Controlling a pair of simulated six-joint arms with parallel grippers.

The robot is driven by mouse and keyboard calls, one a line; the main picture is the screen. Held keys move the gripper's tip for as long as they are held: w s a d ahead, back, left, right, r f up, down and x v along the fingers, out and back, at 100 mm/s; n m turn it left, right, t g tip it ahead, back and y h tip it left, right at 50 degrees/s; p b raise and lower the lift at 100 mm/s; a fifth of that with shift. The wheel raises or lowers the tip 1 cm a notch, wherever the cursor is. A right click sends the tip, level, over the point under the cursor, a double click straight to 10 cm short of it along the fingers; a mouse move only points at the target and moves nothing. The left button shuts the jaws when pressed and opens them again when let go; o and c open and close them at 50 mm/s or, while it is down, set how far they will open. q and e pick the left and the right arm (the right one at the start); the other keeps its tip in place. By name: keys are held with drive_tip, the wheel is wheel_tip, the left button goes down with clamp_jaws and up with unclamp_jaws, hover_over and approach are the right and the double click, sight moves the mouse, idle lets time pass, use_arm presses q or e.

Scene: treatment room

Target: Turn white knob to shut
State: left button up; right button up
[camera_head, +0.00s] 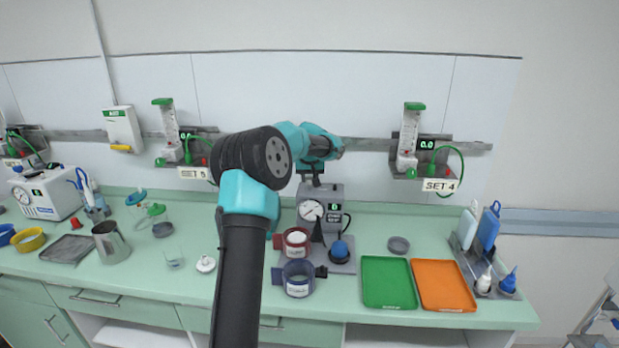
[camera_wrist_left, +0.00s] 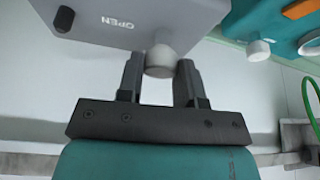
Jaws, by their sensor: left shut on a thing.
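A grey device (camera_head: 336,192) with a round dial and a small green display stands at the back of the counter. My left gripper (camera_head: 312,178) reaches down to its top, and hides the knob in the head view. In the left wrist view, the white knob (camera_wrist_left: 159,62) sits between the two fingers of my left gripper (camera_wrist_left: 159,75), which is shut on it. The word OPEN is printed on the grey casing (camera_wrist_left: 110,14) beside the knob. My right gripper is not in view.
A green tray (camera_head: 388,306) and an orange tray (camera_head: 443,307) lie right of the device. Cuffs (camera_head: 297,290) and a blue-topped item (camera_head: 339,250) sit in front of it. Wall units (camera_head: 408,145) hang behind. A metal jug (camera_head: 110,255) stands at the left.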

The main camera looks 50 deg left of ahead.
use_arm(q)
drive_tip(key=n+g, duration=0.1)
drive_tip(key=n, duration=0.2)
drive_tip(key=n+g+y, duration=0.1)
drive_tip(key=n, duration=0.2)
drive_tip(key=shift+w, duration=0.1)
drive_tip(key=n+g, duration=0.2)
drive_tip(key=n, duration=0.4)
drive_tip(key=shift+g, duration=0.3)
drive_tip(key=o, duration=0.9)
drive_tip(key=shift+w+r, duration=0.1)
drive_tip(key=v, duration=1.7)
drive_tip(key=shift+r, duration=0.15)
